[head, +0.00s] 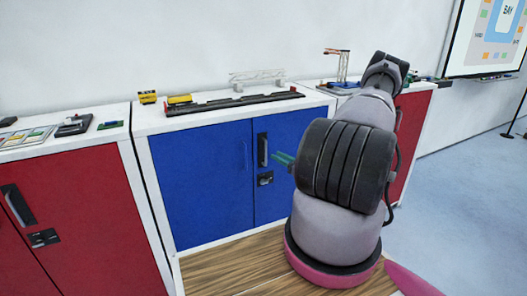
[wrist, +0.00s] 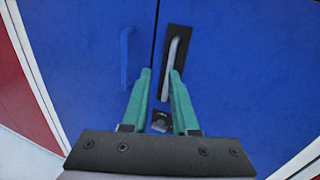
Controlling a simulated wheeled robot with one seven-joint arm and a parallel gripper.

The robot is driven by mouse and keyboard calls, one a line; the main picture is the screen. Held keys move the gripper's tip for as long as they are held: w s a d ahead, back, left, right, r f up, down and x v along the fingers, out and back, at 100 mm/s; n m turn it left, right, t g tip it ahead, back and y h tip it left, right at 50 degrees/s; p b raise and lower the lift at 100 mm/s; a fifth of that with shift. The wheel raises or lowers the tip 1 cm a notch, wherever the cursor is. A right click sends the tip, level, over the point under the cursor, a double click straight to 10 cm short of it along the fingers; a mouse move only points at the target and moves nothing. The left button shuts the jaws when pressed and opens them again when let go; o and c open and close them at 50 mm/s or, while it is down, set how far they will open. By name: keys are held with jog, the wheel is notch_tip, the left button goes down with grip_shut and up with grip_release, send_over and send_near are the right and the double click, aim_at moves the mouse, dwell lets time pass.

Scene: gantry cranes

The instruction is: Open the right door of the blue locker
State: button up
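The blue locker (head: 205,185) stands ahead with both doors closed in the head view. Its right door (head: 292,128) has a black plate with a pale upright handle (head: 263,150); the handle also shows in the wrist view (wrist: 173,54). A dark lock (head: 265,178) sits below it. The left door (head: 200,170) has a blue handle (wrist: 127,58). My gripper (head: 280,158), with green fingers, is in front of the right door, close to the handle. In the wrist view my gripper (wrist: 159,73) is open and empty; its right fingertip overlaps the handle's lower end. Contact cannot be told.
A red locker (head: 85,215) adjoins on the left, another red one (head: 408,130) on the right, partly behind my arm. Model cranes and a dark rail piece (head: 235,103) stand on the tops. Open floor (head: 460,200) lies to the right.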

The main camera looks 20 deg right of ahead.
notch_tip(320, 180, down, 2)
jog(key=d+m+h, duration=0.1)
jog(key=m+h, duration=0.1)
send_over(266, 165)
jog(key=shift+w+d+f, duration=0.1)
jog(key=shift+w+f, duration=0.1)
jog(key=shift+w, duration=0.1)
jog(key=shift+c, duration=0.4)
grip_shut()
dwell(1.0)
